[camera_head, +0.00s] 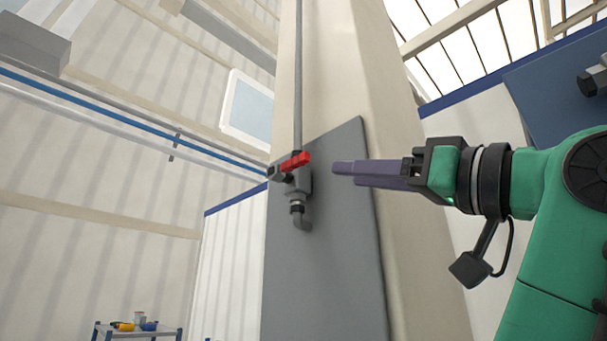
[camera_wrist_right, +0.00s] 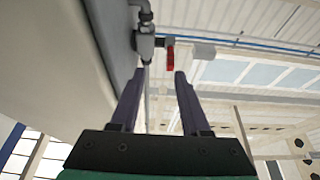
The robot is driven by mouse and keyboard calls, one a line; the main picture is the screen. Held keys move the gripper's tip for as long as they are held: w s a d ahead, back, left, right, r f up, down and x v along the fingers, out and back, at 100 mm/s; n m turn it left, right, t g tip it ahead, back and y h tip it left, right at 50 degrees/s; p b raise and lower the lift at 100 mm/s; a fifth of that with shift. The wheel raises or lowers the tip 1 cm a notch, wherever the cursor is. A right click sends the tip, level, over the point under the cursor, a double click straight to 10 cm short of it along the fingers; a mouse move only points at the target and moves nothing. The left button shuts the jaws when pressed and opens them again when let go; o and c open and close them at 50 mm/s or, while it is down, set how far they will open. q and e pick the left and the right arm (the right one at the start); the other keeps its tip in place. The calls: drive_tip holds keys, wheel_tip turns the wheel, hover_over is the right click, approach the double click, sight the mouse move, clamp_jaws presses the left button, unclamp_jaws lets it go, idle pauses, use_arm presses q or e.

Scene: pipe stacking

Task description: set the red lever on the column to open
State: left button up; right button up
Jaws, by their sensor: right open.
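The red lever (camera_head: 297,161) sits on a grey valve (camera_head: 302,181) in a pipe on the column (camera_head: 345,70). In the head view it lies crosswise to the upright pipe, its right end slightly raised. In the right wrist view the lever (camera_wrist_right: 170,60) shows beyond the fingertips, between their lines and nearer the right finger. My right gripper (camera_head: 337,167) comes in from the right, its purple fingers pointing at the lever with a gap left. In the right wrist view the gripper (camera_wrist_right: 159,76) is open with nothing between its fingers. My left gripper is not in view.
A grey plate (camera_head: 325,255) backs the valve on the column. A thin pipe (camera_head: 298,75) runs up from the valve, and an elbow (camera_head: 302,222) hangs below it. A small cart (camera_head: 137,331) with coloured items stands low at the left. Space left of the column looks open.

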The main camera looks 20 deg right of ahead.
sight(309, 155)
drive_tip(key=w+a+r+p, duration=0.1)
drive_tip(key=w+r+p, duration=0.1)
drive_tip(key=w+a+r+p, duration=0.1)
drive_tip(key=w+a+p, duration=0.1)
drive_tip(key=w+a+r+p, duration=0.1)
drive_tip(key=w+r+p, duration=0.1)
drive_tip(key=w, duration=0.1)
drive_tip(key=shift+a+r, duration=0.25)
drive_tip(key=shift+r, duration=0.1)
drive_tip(key=w, duration=0.2)
drive_tip(key=a, duration=0.1)
drive_tip(key=shift+w+f, duration=0.35)
drive_tip(key=shift+w, duration=0.05)
drive_tip(key=shift+s+r, duration=0.1)
drive_tip(key=shift+s, duration=0.45)
drive_tip(key=shift+c, duration=0.7)
drive_tip(key=shift+a+r, duration=0.1)
drive_tip(key=shift+a, duration=0.05)
drive_tip(key=c, duration=0.5)
clamp_jaws()
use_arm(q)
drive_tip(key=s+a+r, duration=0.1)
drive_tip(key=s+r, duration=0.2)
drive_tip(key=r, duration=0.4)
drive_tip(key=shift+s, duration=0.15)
